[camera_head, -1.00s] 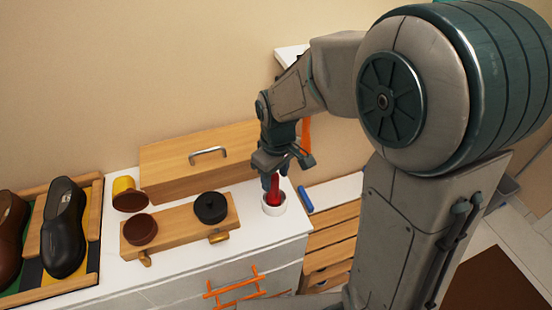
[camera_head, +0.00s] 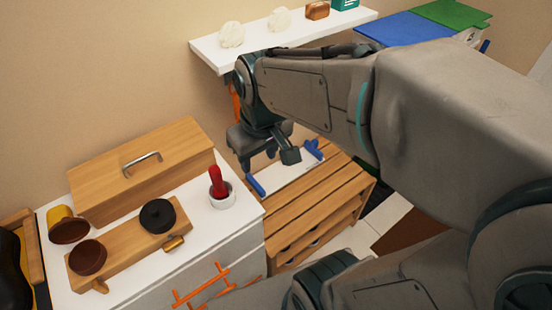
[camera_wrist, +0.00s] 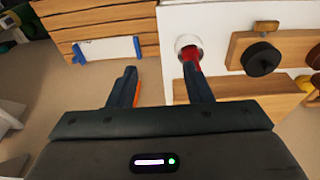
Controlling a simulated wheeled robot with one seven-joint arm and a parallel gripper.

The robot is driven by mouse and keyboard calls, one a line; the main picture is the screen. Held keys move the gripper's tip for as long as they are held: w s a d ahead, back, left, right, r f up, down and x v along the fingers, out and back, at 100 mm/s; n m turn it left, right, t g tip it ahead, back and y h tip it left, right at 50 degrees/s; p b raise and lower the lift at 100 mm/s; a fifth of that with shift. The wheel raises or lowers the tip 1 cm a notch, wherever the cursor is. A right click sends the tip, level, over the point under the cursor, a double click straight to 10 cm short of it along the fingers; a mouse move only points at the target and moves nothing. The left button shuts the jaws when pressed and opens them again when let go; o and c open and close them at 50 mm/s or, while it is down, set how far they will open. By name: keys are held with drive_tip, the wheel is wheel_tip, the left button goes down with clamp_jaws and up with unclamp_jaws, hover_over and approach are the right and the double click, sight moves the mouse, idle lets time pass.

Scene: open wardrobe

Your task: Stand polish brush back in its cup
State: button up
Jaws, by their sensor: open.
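The polish brush, with a red handle (camera_head: 217,183), stands in a small white cup (camera_head: 222,198) near the right end of the white cabinet top. The handle leans slightly and its lower end is hidden inside the cup. In the wrist view the red brush (camera_wrist: 192,62) and white cup (camera_wrist: 188,43) show just beyond the right finger. My gripper (camera_head: 267,162) is open and empty, apart from the brush and to the right of the cup in the head view. In the wrist view its two fingers (camera_wrist: 162,88) are spread with nothing between them.
A wooden block (camera_head: 133,237) with a black round tin (camera_head: 158,215) and brown tin (camera_head: 88,257) lies left of the cup. A wooden box (camera_head: 140,170) stands behind. A slatted wooden rack (camera_head: 315,196) is right of the cabinet; a white shelf (camera_head: 290,40) hangs above.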

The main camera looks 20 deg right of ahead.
drive_tip(key=s+d+m, duration=0.2)
drive_tip(key=s, duration=0.1)
drive_tip(key=s+d+m+t, duration=0.1)
drive_tip(key=shift+s+f, duration=0.25)
drive_tip(key=shift+s, duration=0.05)
